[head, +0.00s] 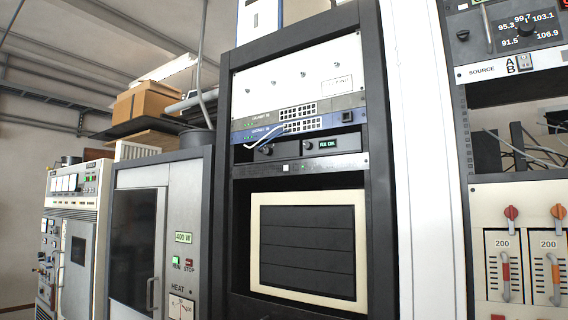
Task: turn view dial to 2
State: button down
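I cannot make out a dial labelled "view" in the head view. A black panel (290,148) in the middle rack has a small lit green display (327,144) and small dark knobs, one beside the display (309,145) and one further left (266,151). Their markings are too small to read. A black dial (527,30) at the upper right has frequency numbers around it, and a smaller dark knob (463,35) sits to its left. My gripper is not in view.
The middle rack (378,200) has a cream-framed dark vent panel (305,245) below. A grey cabinet (185,215) with a handled door stands left. At right, a cream panel (483,250) carries red and orange levers. Cardboard boxes (147,102) sit on a high shelf.

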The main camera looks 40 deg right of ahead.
aim_at(267, 151)
jog(key=z, duration=0.1)
jog(key=i, duration=1.05)
jog(key=z, duration=1.85)
jog(key=k, duration=0.65)
jog(key=z, duration=0.2)
